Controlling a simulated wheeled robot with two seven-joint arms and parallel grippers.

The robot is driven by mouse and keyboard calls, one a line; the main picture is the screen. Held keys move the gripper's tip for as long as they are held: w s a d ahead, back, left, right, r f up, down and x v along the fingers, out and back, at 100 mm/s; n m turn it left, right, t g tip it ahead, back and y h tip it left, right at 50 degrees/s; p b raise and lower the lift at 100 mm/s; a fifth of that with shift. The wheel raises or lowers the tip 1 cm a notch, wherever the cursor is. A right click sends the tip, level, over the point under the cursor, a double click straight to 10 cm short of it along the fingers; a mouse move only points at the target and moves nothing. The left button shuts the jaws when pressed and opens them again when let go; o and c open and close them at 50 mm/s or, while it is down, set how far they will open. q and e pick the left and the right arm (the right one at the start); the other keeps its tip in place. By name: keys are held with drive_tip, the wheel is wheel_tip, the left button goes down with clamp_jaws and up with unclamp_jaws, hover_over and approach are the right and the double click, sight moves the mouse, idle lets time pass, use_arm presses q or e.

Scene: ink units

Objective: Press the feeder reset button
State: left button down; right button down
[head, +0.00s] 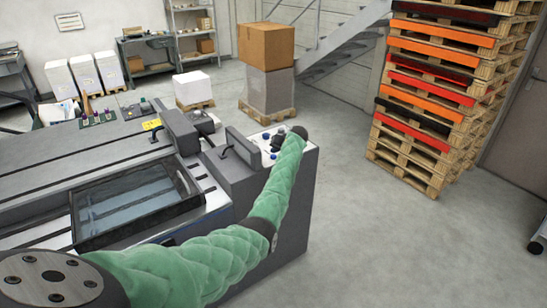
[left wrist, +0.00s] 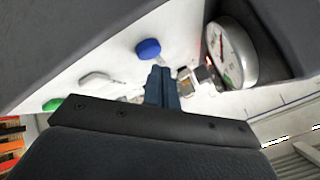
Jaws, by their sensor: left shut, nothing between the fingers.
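A light control panel (head: 268,158) with small buttons sits at the right end of the grey machine. In the left wrist view it carries a round blue button (left wrist: 148,48), a green button (left wrist: 52,104) and a pale lever (left wrist: 97,78). No label shows which one is the feeder reset button. My left gripper (left wrist: 162,73) is shut and empty over the panel, its tips just right of and below the blue button in that view. I cannot tell whether they touch anything. In the head view my green-sleeved left arm hides part of the panel. My right gripper is not in view.
A round gauge (left wrist: 228,52) stands beside the panel controls, near the fingers. The machine (head: 240,172) has a black handle and a glass-covered tray (head: 135,203). Stacked pallets (head: 440,95) and a cardboard box (head: 266,45) stand behind.

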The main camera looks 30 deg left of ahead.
use_arm(q)
drive_tip(key=shift+f+b, duration=0.3)
drive_tip(key=shift+f, duration=0.1)
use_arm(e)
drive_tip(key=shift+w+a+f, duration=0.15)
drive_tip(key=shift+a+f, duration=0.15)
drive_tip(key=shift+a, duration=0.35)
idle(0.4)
use_arm(q)
drive_tip(key=shift+f, duration=0.15)
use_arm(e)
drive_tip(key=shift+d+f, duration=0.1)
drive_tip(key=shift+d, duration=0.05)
